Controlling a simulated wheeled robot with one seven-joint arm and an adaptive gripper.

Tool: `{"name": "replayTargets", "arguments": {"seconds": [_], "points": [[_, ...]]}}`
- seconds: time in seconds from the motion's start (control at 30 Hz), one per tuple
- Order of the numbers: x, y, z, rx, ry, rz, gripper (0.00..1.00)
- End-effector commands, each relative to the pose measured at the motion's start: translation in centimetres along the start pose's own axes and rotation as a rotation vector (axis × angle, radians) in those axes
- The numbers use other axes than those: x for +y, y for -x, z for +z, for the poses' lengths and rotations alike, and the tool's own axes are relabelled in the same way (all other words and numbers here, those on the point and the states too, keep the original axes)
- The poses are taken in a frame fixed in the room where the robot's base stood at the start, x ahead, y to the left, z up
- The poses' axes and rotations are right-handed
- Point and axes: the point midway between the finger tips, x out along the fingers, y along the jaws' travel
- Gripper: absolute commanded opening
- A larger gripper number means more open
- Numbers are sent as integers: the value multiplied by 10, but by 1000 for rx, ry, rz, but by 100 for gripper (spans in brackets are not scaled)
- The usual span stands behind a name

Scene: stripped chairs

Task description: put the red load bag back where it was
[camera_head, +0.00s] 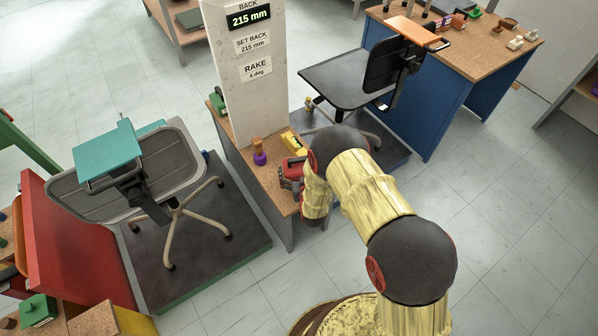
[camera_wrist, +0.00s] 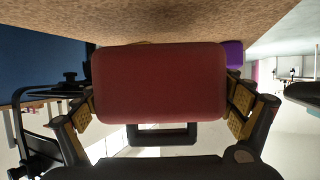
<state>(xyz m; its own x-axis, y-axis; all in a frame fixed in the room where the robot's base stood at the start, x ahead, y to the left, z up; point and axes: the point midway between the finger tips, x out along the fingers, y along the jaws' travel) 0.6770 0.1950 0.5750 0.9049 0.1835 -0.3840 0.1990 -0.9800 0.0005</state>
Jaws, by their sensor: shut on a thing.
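The red load bag (camera_wrist: 160,85) fills the middle of the wrist view, with a dark handle loop (camera_wrist: 163,134) on the side toward my palm. My gripper (camera_wrist: 162,104) is shut on it, with yellow-padded fingers at its left and right. In the head view the red bag (camera_head: 292,169) is at the right front edge of the small cork-topped bench (camera_head: 243,170), partly hidden by my gripper (camera_head: 291,184) and arm. I cannot tell whether the bag rests on the bench top or hangs just above it.
A purple-based knob with a wooden top (camera_head: 259,152) and a yellow block (camera_head: 294,143) stand near the bag. A white post (camera_head: 245,110) rises behind. Stripped chairs stand on platforms left (camera_head: 140,170) and right (camera_head: 345,75). A blue workbench (camera_head: 430,100) stands beyond. Floor at right is clear.

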Motion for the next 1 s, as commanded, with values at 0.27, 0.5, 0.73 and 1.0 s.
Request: {"name": "replayTargets", "arguments": {"seconds": [0.27, 0.5, 0.73, 1.0], "points": [[-1, -14, 22, 12, -1, 0, 33], [-1, -14, 21, 13, -1, -1, 33], [0, -13, 30, 0, 0, 0, 97], [0, -13, 31, 0, 0, 0, 100]]}}
